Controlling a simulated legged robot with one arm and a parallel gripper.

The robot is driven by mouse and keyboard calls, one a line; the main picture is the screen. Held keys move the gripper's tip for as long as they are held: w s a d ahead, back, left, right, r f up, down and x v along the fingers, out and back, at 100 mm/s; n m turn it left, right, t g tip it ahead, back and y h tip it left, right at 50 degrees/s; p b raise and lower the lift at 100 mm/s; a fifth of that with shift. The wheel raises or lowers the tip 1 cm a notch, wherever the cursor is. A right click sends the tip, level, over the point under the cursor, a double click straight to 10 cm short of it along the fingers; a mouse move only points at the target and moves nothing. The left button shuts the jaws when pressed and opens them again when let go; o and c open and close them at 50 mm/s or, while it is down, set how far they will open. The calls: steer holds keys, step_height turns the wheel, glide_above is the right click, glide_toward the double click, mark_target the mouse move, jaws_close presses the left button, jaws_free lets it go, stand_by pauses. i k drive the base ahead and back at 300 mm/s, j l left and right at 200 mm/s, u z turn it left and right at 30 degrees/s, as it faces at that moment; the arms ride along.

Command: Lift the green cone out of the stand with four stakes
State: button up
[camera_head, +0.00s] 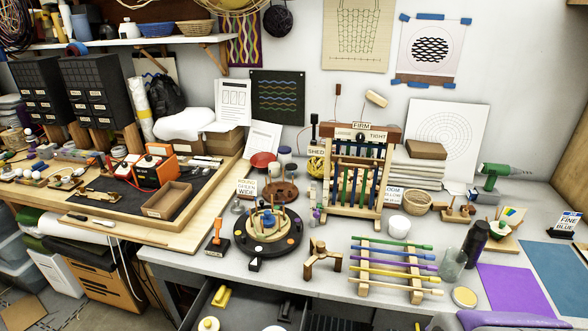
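A round dark stand (262,232) with several short upright stakes sits on the grey bench, left of centre. A blue piece and other small coloured pieces are among its stakes, but they are too small to tell shape by shape. I cannot clearly make out a green cone on it. A smaller brown round piece (279,190) with small upright parts stands just behind it. My gripper is not in view.
A wooden three-armed piece (323,258) and a rack of coloured rods (396,270) lie right of the stand. An orange-handled tool (217,238) stands left. A tall wooden frame (357,175) rises behind. An open drawer (245,305) is below the front edge.

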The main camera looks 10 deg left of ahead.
mark_target(498, 230)
steer(key=u, duration=1.55)
steer(key=z, duration=2.6)
steer(key=i+l+u, duration=0.1)
steer(key=i+l, duration=0.15)
steer(key=i+l+u, duration=0.15)
steer(key=l, duration=0.3)
steer(key=i+l+u, duration=0.1)
steer(key=i+l, duration=0.25)
steer(key=i+l+u, duration=0.1)
steer(key=l, duration=0.3)
steer(key=i+l+u, duration=0.15)
steer(key=i+l, duration=0.15)
steer(key=l, duration=0.15)
steer(key=i+l+u, duration=0.1)
steer(key=l, duration=0.35)
steer(key=i+l+u, duration=0.1)
steer(key=i+l, duration=0.15)
steer(key=l, duration=0.2)
steer(key=i+l+u, duration=0.15)
steer(key=l, duration=0.3)
